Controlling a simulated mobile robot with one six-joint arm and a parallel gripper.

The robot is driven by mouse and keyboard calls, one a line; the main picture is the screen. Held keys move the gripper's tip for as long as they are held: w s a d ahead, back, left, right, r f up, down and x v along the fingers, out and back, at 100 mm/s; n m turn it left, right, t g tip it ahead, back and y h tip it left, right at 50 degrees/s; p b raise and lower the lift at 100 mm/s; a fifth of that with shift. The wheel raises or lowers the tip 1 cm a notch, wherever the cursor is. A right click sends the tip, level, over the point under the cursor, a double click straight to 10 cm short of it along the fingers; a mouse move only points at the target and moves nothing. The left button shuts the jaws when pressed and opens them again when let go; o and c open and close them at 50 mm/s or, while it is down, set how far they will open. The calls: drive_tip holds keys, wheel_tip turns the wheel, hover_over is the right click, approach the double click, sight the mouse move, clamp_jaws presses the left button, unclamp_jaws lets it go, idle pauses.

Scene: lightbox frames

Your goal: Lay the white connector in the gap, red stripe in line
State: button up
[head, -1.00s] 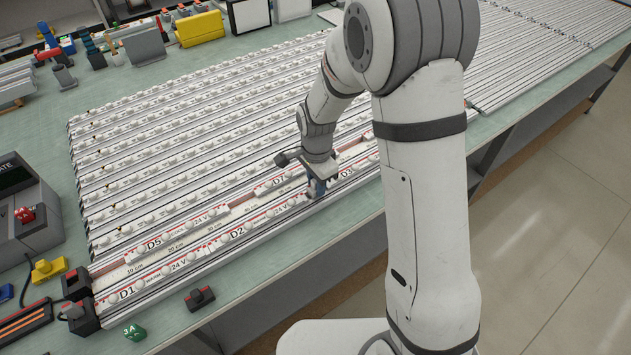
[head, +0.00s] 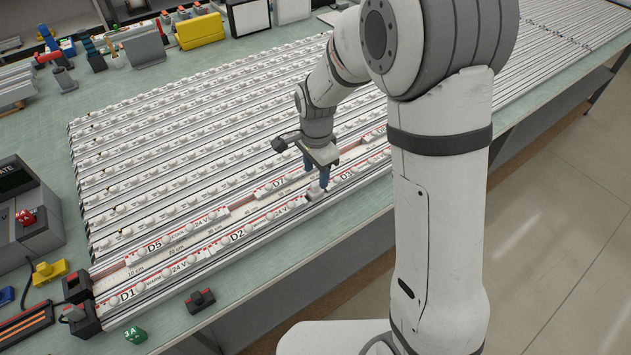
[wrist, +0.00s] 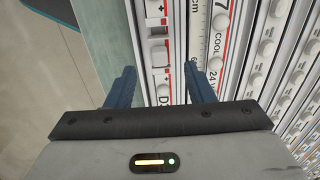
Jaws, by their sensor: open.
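The white connector (head: 316,194) lies in the front row, between the D2 strip (head: 262,222) and the D3 strip (head: 347,174). In the wrist view the connector (wrist: 158,56) is a small white block on the rail, lined up closely with the strips at its ends. Whether its red stripe meets theirs exactly is too small to tell. My gripper (head: 317,176) is just above it, apart from it. In the wrist view my gripper (wrist: 160,87) is open, its blue fingers on either side of the row with nothing held between them.
Parallel rows of white light strips cover the green bench. The D5 strip (head: 168,241) and D7 strip (head: 276,183) lie in the row behind. A dark red-topped block (head: 200,299) and a green die (head: 135,335) sit near the front edge.

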sight(316, 183)
wheel_tip(316, 183, up, 8)
drive_tip(key=f, duration=0.1)
drive_tip(key=s+d+r+n+t, duration=0.1)
drive_tip(key=s+d+r+n, duration=0.3)
drive_tip(key=s+d, duration=0.3)
drive_tip(key=s+d+r+n+t, duration=0.2)
drive_tip(key=s+d+r+n, duration=0.2)
drive_tip(key=s+d+n, duration=0.3)
drive_tip(key=s, duration=0.5)
drive_tip(key=shift+s+d, duration=0.15)
drive_tip(key=shift+s, duration=0.2)
drive_tip(key=shift+r, duration=0.1)
drive_tip(key=shift+c, duration=0.6)
